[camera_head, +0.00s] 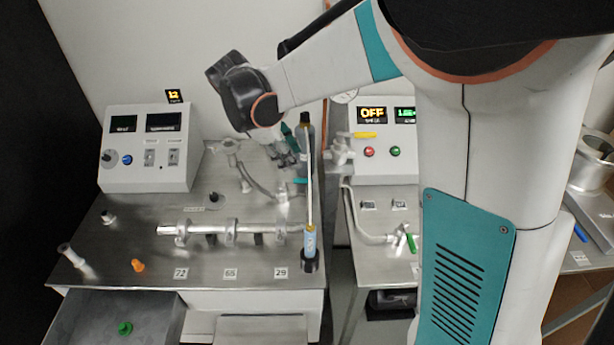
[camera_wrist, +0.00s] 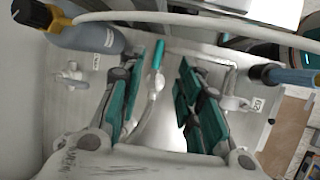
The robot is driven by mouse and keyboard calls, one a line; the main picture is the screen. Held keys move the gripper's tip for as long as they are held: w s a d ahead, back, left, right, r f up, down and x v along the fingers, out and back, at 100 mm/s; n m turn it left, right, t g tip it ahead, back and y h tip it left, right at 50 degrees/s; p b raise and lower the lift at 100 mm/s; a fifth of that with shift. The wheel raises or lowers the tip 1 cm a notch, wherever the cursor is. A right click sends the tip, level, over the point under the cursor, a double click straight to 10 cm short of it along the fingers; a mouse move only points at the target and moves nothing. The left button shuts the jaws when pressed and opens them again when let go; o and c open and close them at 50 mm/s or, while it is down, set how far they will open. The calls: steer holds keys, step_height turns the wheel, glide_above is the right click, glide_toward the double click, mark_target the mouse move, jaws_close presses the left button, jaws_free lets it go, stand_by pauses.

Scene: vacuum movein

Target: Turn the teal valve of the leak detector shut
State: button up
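The teal valve handle (camera_head: 300,181) shows as a small bar near the right edge of the left steel bench. In the wrist view the teal handle (camera_wrist: 158,54) stands above a white fitting and appears between my fingers, nearer the left one. My gripper (camera_head: 288,150) is above the back right of that bench. In the wrist view my gripper (camera_wrist: 163,62) is open, its two teal-padded fingers apart with nothing clamped. I cannot tell whether a finger touches the handle. The valve body is partly hidden in the head view.
A clamped metal tube (camera_head: 230,230) lies on the left bench. A console reading OFF (camera_head: 372,114) stands on the right bench. An open drawer (camera_head: 75,318) projects at the front.

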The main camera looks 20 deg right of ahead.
mark_target(305, 181)
steer(key=b+x, duration=0.2)
steer(key=x, duration=0.8)
steer(key=shift+f+b, duration=0.1)
steer(key=shift+b, duration=0.25)
jaws_close()
